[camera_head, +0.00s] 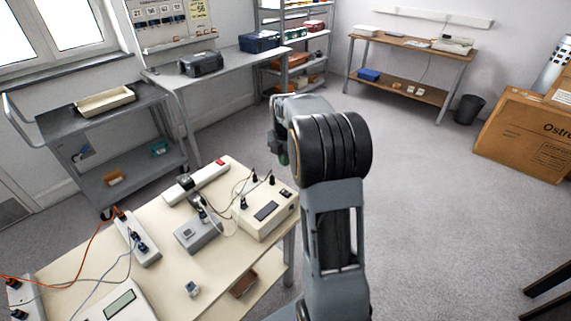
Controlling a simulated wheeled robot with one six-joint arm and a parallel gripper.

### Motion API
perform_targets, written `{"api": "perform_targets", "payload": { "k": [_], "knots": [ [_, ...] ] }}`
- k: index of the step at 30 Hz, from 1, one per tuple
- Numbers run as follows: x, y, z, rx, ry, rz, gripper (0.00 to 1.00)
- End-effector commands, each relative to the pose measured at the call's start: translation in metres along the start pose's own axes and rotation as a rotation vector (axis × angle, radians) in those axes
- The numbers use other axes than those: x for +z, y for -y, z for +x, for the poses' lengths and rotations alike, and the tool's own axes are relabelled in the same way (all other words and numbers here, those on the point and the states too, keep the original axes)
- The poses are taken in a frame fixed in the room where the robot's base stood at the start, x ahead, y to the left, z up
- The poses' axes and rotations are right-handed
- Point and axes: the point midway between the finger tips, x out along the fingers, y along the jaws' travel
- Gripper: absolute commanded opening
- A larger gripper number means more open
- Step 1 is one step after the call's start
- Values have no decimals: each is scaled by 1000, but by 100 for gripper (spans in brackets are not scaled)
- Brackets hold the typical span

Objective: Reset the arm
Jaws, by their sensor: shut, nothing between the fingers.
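My arm rises from the bottom of the head view, to the right of the near table. It stands upright and bends at a large black joint. Grey links fold behind this joint and show only in part at its left edge. No object is seen held. The visible part of the arm stands apart from the instruments on the table.
The near table (170,275) holds a beige meter box (268,212), a grey box (198,235), power strips and loose cables. A grey cart (105,112) and a workbench (222,68) stand behind. A cardboard box (525,135) is at right.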

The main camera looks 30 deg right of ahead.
Motion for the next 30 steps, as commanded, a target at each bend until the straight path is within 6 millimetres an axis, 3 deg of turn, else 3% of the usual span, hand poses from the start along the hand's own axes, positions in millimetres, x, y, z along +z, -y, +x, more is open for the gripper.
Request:
{"api": "perform_targets", "payload": {
  "k": [19, 23, 27, 30],
  "knots": [
    [0, 0, -1, 0, 0, 15, 0],
    [1, -2, 0, 11, 6, 224, 0],
    [-8, 9, 19, -11, -7, 618, 0],
    [-26, 23, 21, -10, -7, 930, 0]
  ]
}}
